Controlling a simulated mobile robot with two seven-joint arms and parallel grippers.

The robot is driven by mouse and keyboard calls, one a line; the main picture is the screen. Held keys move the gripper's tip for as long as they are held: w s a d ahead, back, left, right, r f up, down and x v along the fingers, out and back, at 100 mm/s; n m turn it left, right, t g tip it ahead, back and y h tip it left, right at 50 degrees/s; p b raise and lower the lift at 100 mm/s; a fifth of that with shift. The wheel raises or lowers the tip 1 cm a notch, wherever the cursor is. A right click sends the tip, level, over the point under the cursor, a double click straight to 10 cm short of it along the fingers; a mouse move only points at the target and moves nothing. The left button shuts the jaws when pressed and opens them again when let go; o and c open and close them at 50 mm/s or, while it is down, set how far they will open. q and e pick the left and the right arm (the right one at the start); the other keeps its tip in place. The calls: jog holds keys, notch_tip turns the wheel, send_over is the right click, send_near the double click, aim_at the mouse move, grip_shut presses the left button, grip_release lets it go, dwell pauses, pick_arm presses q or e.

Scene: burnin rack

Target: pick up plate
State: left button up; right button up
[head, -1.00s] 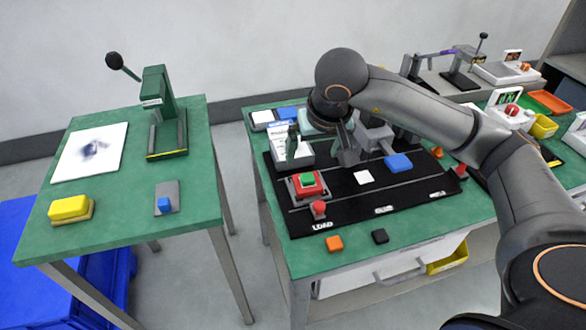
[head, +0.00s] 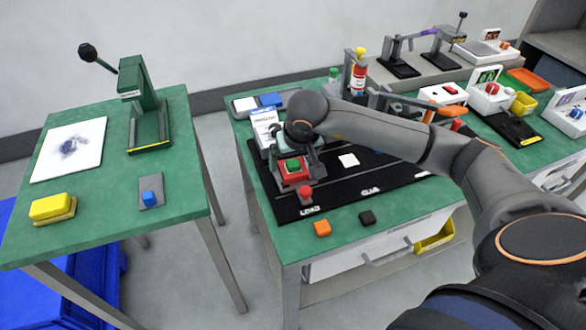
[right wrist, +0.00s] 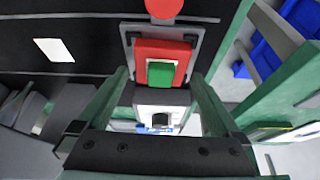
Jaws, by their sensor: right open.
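A red block with a green square on top (head: 293,174) sits in a grey holder at the LOAD end of the black mat (head: 330,198). In the right wrist view the red block (right wrist: 143,52) lies ahead, between the fingertips. My right gripper (head: 296,152) is open, just above and behind the red block; whether it touches anything cannot be told. I cannot tell which piece is the task's plate. My left gripper is out of view.
A red knob (head: 305,192) stands in front of the holder. A white labelled box (head: 264,125) stands close behind left. The left table holds a green press (head: 147,110). My right arm hides the mat's back.

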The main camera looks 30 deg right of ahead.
jog(key=shift+w+f, duration=0.1)
jog(key=shift+f, duration=0.2)
jog(key=shift+c, duration=0.4)
jog(key=shift+r, duration=0.1)
jog(key=c, duration=1.2)
jog(key=shift+o, duration=0.2)
